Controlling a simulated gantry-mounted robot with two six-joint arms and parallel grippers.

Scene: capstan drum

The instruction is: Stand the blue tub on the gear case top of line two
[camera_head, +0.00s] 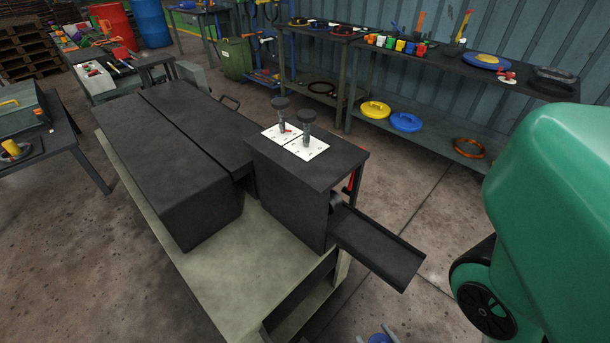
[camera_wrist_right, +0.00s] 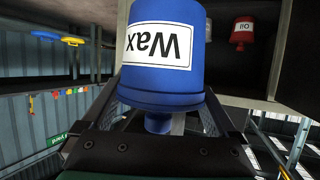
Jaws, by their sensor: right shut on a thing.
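The blue tub (camera_wrist_right: 165,75) with a white "Wax" label fills the middle of the right wrist view. The label appears upside down there, as does the scene behind. My right gripper (camera_wrist_right: 160,128) is shut on the tub's narrow blue knob, with a dark finger on each side. In the head view only a bit of the blue tub (camera_head: 380,338) and the right gripper's fingertips (camera_head: 389,332) show at the bottom edge, in front of the machine. The dark gear case (camera_head: 288,160) carries white marked plates and two upright levers on top. I cannot read a line number. My left gripper is out of view.
A dark chute (camera_head: 375,245) juts from the gear case toward the lower right. Two long dark blocks (camera_head: 175,170) lie left of it on the pale bench (camera_head: 230,285). A red "Oil" tub (camera_wrist_right: 243,32) shows in the wrist view. Shelving (camera_head: 425,147) stands behind.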

